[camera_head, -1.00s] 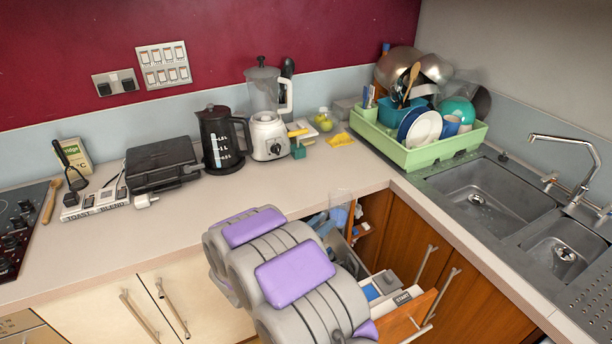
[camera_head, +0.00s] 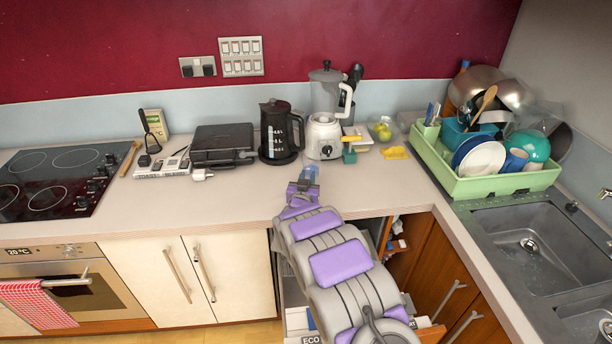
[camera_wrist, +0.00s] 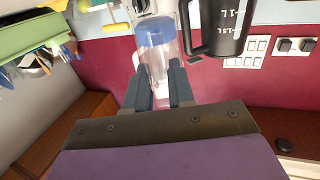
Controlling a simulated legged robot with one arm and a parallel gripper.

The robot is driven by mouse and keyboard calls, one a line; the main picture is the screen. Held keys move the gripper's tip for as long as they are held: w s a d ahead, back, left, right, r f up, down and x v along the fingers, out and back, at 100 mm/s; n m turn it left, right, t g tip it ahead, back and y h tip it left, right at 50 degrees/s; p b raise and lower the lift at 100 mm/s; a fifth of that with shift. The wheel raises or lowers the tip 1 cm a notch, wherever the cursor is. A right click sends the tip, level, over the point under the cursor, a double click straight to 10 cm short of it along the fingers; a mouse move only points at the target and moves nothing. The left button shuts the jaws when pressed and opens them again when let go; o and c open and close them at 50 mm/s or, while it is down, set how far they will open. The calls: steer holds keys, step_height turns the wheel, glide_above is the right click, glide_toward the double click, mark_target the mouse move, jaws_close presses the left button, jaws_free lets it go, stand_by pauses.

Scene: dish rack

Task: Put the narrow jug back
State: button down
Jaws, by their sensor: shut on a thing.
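The narrow jug (camera_head: 309,173) is a small clear vessel with a blue part. My gripper (camera_head: 304,187) is shut on it and holds it out over the front part of the worktop, in front of the kettle and blender. In the wrist view the jug (camera_wrist: 156,52) sits between the two dark fingers of my gripper (camera_wrist: 159,78), its blue end away from the palm. That view looks upside down. Whether the jug touches the worktop cannot be told.
The black kettle (camera_head: 279,135), the blender (camera_head: 325,130) and a black grill (camera_head: 222,143) stand along the back. A yellow cloth (camera_head: 394,152) lies to the right, before the green dish rack (camera_head: 480,184). The worktop (camera_head: 230,205) is clear at front left. An opened cupboard is below my arm.

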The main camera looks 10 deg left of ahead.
steer(key=shift+d+r, duration=0.2)
steer(key=shift+d, duration=0.8)
steer(key=shift+a+f, duration=0.2)
steer(key=shift+a, duration=0.4)
steer(key=shift+a+f, duration=0.2)
steer(key=shift+a, duration=0.35)
steer(key=shift+a+f, duration=0.1)
steer(key=shift+f, duration=0.25)
steer(key=d+f, duration=0.2)
steer(key=shift+f, duration=0.3)
steer(key=shift+a+f, duration=0.15)
steer(key=shift+f, duration=0.3)
steer(key=shift+a+f, duration=0.15)
steer(key=shift+a, duration=0.5)
steer(key=shift+d+f, duration=0.2)
steer(key=shift+d, duration=0.45)
steer(key=shift+a+f, duration=0.1)
steer(key=shift+f, duration=0.2)
steer(key=shift+a+f, duration=0.2)
steer(key=shift+a, duration=0.25)
steer(key=shift+d, duration=0.45)
steer(key=shift+a+f, duration=0.1)
steer(key=shift+f, duration=0.1)
